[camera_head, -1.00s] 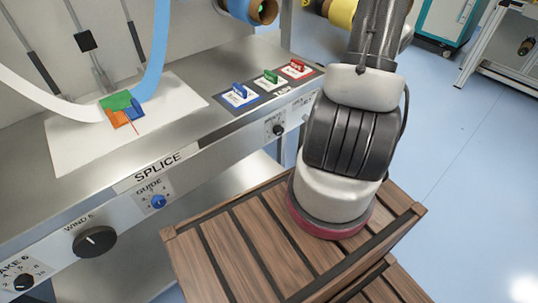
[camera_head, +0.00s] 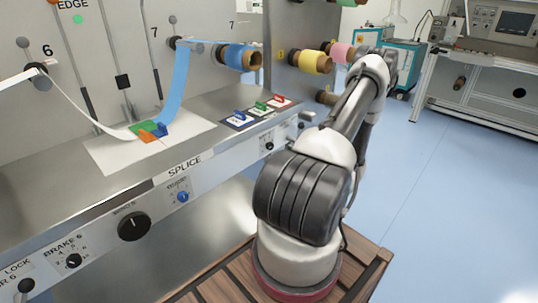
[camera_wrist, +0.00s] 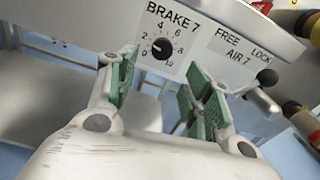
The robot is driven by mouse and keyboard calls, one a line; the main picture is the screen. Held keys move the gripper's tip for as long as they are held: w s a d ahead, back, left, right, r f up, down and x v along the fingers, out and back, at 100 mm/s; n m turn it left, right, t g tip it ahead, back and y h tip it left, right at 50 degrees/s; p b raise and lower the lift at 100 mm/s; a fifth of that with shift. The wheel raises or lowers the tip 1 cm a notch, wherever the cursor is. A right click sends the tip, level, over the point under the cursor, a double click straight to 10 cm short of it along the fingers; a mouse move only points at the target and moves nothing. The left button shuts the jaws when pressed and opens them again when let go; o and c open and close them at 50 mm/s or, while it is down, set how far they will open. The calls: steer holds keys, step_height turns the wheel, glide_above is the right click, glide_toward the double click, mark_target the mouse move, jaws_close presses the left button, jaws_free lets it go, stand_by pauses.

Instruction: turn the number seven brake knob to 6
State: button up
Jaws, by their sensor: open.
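The number seven brake knob (camera_wrist: 160,48) is a small black knob on a white dial plate marked BRAKE 7. In the wrist view it shows just beyond the fingertips, near the middle of the gap between them. Its pointer is too small to read surely. My gripper (camera_wrist: 158,88) is open and empty, its two green-padded fingers apart on either side below the dial. No finger visibly touches the knob. In the head view the brake 7 knob (camera_head: 268,146) is a small dark spot on the front panel, left of my arm; my gripper cannot be made out there.
The AIR 7 lever (camera_wrist: 262,88) sticks out right of the dial, close to the right finger. In the head view, the guide knob (camera_head: 183,197), wind 6 knob (camera_head: 134,227) and brake 6 knob (camera_head: 73,261) line the front panel. Blue floor (camera_head: 440,190) lies open at right.

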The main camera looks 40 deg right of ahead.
mark_target(272, 147)
steer(key=w, duration=0.8)
steer(key=shift+a+r, duration=0.15)
steer(key=shift+a, duration=0.15)
steer(key=c, duration=1)
